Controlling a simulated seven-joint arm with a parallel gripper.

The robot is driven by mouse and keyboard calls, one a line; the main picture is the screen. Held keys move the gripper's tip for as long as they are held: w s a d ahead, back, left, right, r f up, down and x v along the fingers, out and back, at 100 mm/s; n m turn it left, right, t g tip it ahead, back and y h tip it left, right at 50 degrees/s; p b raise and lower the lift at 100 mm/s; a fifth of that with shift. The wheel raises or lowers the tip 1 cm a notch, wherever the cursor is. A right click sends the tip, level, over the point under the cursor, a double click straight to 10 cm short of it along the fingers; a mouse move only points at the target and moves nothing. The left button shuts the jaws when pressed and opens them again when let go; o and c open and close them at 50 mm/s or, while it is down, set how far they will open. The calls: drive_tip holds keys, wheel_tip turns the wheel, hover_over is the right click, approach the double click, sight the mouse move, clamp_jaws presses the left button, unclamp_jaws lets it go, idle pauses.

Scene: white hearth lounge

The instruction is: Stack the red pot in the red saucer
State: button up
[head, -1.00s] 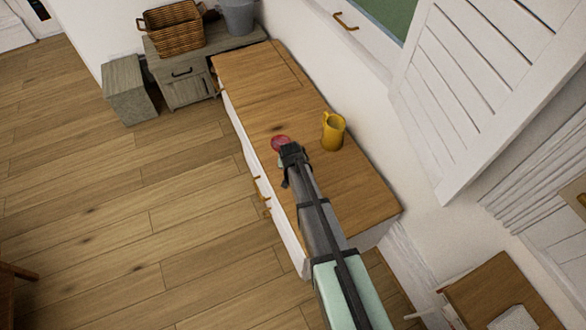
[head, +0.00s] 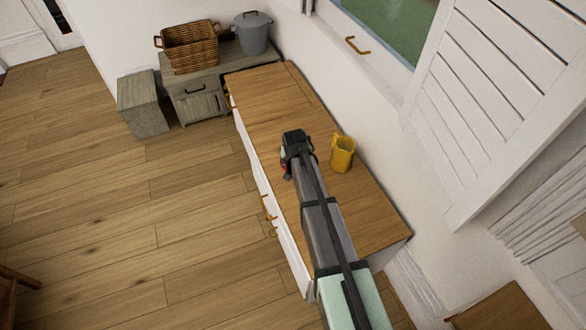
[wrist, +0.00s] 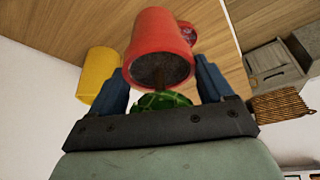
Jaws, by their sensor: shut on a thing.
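The red pot (wrist: 160,38) is held between the two blue fingers of my gripper (wrist: 162,80) in the wrist view. Its dark, round end faces the camera. A green, patterned thing (wrist: 165,101) shows between the pot and the gripper's palm; I cannot tell whether it belongs to the pot. A red piece (wrist: 188,31), apparently the red saucer, lies on the wooden top beyond the pot and is mostly hidden by it. In the head view my gripper (head: 296,142) is over the cabinet top and hides most of the pot and saucer.
A wicker basket (head: 190,48) and a grey lidded pot (head: 252,35) stand on a grey cabinet at the back. The far part of the wooden top is clear.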

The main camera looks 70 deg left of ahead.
drive_tip(key=w+a, duration=0.2)
drive_tip(key=a, duration=1.1)
drive_tip(key=shift+d+f, duration=0.15)
drive_tip(key=shift+f, duration=4.95)
drive_tip(key=shift+f, duration=0.35)
drive_tip(key=o, duration=1.4)
drive_tip(key=shift+c, duration=0.2)
drive_tip(key=shift+r, duration=0.1)
drive_tip(key=shift+r, duration=0.3)
drive_tip(key=v, duration=1.2)
